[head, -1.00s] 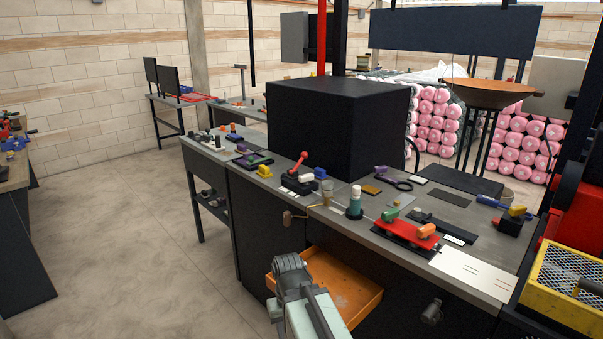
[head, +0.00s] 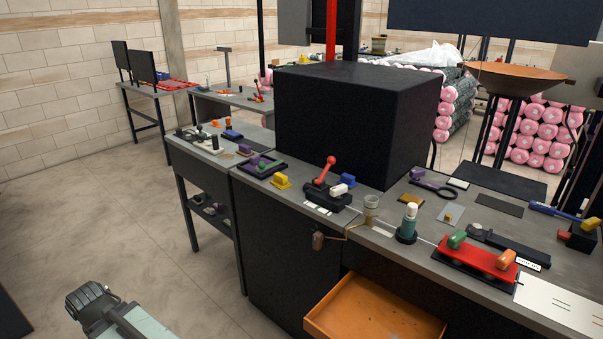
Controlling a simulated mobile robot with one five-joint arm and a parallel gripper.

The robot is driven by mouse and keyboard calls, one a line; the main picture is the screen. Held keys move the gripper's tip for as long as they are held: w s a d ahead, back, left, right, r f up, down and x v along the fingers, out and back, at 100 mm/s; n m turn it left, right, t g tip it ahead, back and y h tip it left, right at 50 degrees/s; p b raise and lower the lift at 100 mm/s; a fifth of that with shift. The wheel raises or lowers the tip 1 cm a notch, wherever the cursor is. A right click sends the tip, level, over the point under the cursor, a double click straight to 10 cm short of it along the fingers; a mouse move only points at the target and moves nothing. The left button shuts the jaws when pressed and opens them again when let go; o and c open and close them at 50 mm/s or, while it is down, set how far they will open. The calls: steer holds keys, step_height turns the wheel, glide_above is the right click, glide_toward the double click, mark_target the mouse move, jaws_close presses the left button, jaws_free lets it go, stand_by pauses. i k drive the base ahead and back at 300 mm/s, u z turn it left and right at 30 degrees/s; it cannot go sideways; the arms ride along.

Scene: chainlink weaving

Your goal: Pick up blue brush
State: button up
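A long blue item (head: 555,212) lies at the far right of the workbench, near the right picture edge. It fits the blue brush, but its bristles are too small to make out. The grey workbench (head: 385,244) runs from the left middle to the right edge. The dark ribbed end of my arm, with my gripper (head: 88,298), is at the lower left, over the floor and well away from the bench and the blue item. Its fingers cannot be made out, nor whether they are open or shut. I see nothing held.
An orange drawer (head: 372,312) sticks out below the bench front. A large black box (head: 355,125) stands on the bench. Open floor lies left.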

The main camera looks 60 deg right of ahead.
mark_target(348, 179)
steer(key=z, duration=0.35)
steer(key=i, duration=1.4)
steer(key=z, duration=1.15)
steer(key=k, duration=0.75)
steer(key=z, duration=0.1)
steer(key=i, duration=0.9)
steer(key=u, duration=0.05)
